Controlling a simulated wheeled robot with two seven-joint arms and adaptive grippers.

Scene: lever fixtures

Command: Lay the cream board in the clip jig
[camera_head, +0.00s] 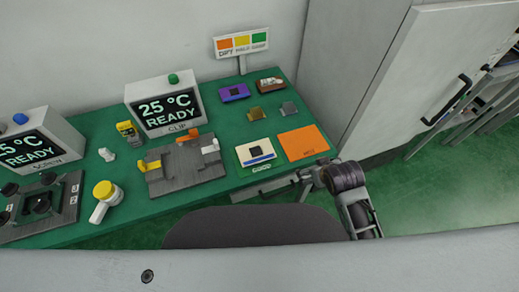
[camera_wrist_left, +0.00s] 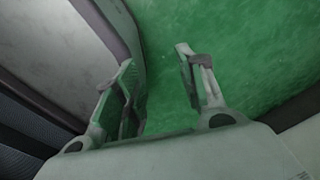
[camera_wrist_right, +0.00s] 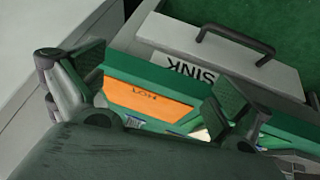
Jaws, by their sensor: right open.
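The cream board (camera_head: 256,152), with a dark square chip and a blue strip, lies flat on the green table, left of the orange mat. The clip jig (camera_head: 186,168) is a dark grey plate to its left. It carries a yellow lever (camera_head: 150,166), an orange piece (camera_head: 187,135) and a white piece (camera_head: 210,146). My right gripper (camera_wrist_right: 150,82) is open and empty, near the table's front edge by the orange mat. My left gripper (camera_wrist_left: 158,65) is open and empty above green floor in its wrist view; it is not visible in the head view.
The orange mat (camera_head: 303,144) lies right of the board. The clip display (camera_head: 167,104) stands behind the jig. A yellow-topped white tool (camera_head: 104,200) lies to the left.

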